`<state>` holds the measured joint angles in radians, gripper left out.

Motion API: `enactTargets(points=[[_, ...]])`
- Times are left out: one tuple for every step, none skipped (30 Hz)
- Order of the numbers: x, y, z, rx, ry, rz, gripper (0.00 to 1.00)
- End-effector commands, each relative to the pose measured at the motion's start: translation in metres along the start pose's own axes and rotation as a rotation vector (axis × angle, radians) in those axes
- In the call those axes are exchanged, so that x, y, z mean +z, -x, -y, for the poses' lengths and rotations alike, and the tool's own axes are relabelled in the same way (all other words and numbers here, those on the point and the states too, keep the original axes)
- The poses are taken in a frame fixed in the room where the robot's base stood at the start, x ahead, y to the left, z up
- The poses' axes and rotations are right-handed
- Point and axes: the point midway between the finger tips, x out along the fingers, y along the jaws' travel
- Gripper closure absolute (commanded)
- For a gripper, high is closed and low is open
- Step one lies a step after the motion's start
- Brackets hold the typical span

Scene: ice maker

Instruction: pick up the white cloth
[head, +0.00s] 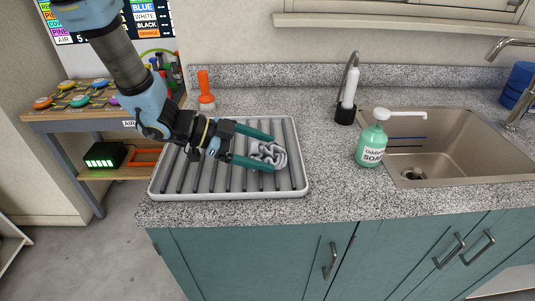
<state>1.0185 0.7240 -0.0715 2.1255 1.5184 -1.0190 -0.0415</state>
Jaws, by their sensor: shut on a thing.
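The white cloth (269,154) is a crumpled, folded bundle with grey shading. It is at the right part of the grey ribbed drying tray (229,193), which lies on the speckled counter. My gripper (266,151) comes in from the left with its two teal fingers, one on the far side and one on the near side of the cloth. It is shut on the cloth. Parts of the cloth are hidden by the fingers. I cannot tell whether the cloth touches the tray or hangs just above it.
A green soap bottle (371,147) stands right of the tray, beside the sink (445,147). A brush in a black holder (346,112) and an orange-handled tool (205,92) stand behind. The counter (322,168) between tray and bottle is clear.

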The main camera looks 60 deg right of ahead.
Motion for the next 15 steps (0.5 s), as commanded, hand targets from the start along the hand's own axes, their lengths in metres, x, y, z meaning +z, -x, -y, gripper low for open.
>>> enactTargets(points=[[0.0, 0.0, 0.0, 0.0, 0.0, 0.0, 0.58], [0.0, 0.0, 0.0, 0.0, 0.0, 0.0, 0.62], [0.0, 0.0, 0.0, 0.0, 0.0, 0.0, 0.64], [0.0, 0.0, 0.0, 0.0, 0.0, 0.0, 0.64], [0.0, 0.0, 0.0, 0.0, 0.0, 0.0, 0.65], [0.0, 0.0, 0.0, 0.0, 0.0, 0.0, 0.65], [0.0, 0.0, 0.0, 0.0, 0.0, 0.0, 0.65], [0.0, 0.0, 0.0, 0.0, 0.0, 0.0, 0.65], [-0.001, 0.0, 0.0, 0.0, -0.001, 0.0, 0.65], [-0.001, 0.001, 0.001, 0.0, -0.001, 0.0, 0.65], [-0.002, 0.001, 0.001, -0.001, -0.002, 0.0, 0.65], [-0.005, 0.003, 0.002, -0.001, -0.003, -0.001, 0.65], [-0.008, 0.004, 0.003, -0.002, -0.004, -0.001, 0.65], [-0.011, 0.005, 0.004, -0.002, -0.004, -0.001, 0.65], [-0.015, 0.008, 0.005, -0.003, -0.005, -0.001, 0.65]])
